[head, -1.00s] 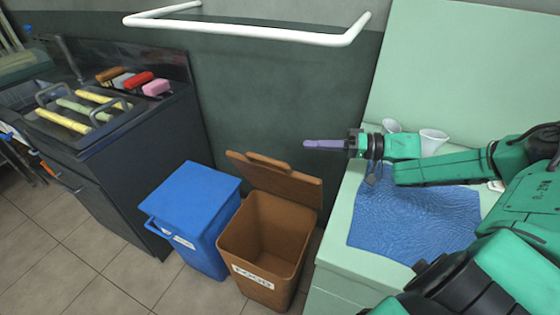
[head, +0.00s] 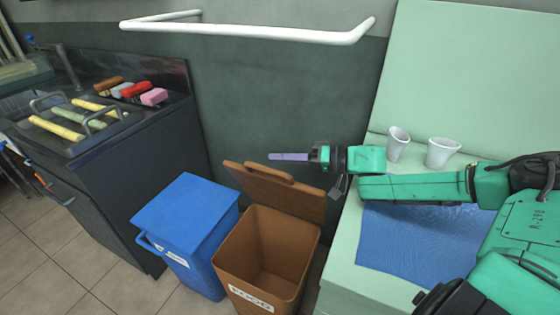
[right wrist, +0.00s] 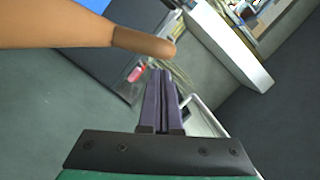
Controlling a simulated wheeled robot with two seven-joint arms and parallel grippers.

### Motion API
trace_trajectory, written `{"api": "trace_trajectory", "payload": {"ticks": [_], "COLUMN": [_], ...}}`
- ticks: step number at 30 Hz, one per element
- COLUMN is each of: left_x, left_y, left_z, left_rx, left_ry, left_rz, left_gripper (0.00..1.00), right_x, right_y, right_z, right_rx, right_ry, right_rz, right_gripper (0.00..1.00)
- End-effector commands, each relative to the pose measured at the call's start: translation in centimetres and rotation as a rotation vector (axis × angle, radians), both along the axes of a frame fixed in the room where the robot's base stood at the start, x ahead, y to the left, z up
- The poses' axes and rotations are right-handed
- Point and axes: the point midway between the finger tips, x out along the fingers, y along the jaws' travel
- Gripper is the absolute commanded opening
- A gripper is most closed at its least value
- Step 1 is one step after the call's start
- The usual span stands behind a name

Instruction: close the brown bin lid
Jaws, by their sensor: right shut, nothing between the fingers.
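The brown bin (head: 268,262) stands open on the floor, with a white label on its front. Its brown lid (head: 300,200) is raised and tilted back toward the wall, with a handle (head: 265,173) on it. My right gripper (head: 272,157) is shut and empty, just above and behind the raised lid, pointing left. In the right wrist view its purple fingers (right wrist: 160,85) are together, and a brown edge (right wrist: 90,28), likely the lid with its handle, shows at upper left. I cannot tell if they touch. My left gripper is not in view.
A blue bin (head: 185,225) with its lid shut stands left of the brown one. A green counter (head: 345,255) with a blue cloth (head: 415,240) and white cups (head: 443,152) is at right. A white rail (head: 260,32) runs along the wall above. A dark counter (head: 140,190) stands at left.

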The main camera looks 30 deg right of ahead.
Motion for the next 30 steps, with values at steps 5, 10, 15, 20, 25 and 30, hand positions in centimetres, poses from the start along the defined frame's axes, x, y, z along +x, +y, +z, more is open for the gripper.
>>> {"api": "trace_trajectory", "payload": {"ticks": [5,10,15,20,25,30], "left_x": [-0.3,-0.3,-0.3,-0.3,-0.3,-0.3], "left_y": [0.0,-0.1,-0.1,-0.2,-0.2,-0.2], "left_z": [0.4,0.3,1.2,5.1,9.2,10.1], "left_rx": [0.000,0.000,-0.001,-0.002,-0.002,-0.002], "left_ry": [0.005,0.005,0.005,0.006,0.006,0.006], "left_rz": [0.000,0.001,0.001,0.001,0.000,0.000], "left_gripper": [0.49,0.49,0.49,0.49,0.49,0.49], "right_x": [-0.5,-0.5,-0.6,-1.5,-3.4,-4.8], "right_y": [0.6,0.6,0.7,1.8,5.0,7.0], "right_z": [-0.5,-0.6,-0.4,-0.2,-1.8,-4.1], "right_rx": [0.000,-0.001,-0.005,-0.044,-0.096,-0.105], "right_ry": [0.001,0.001,-0.003,-0.034,-0.069,-0.072], "right_rz": [-0.001,-0.001,-0.003,-0.012,-0.001,0.001], "right_gripper": [0.00,0.00,0.00,0.00,0.00,0.00]}}
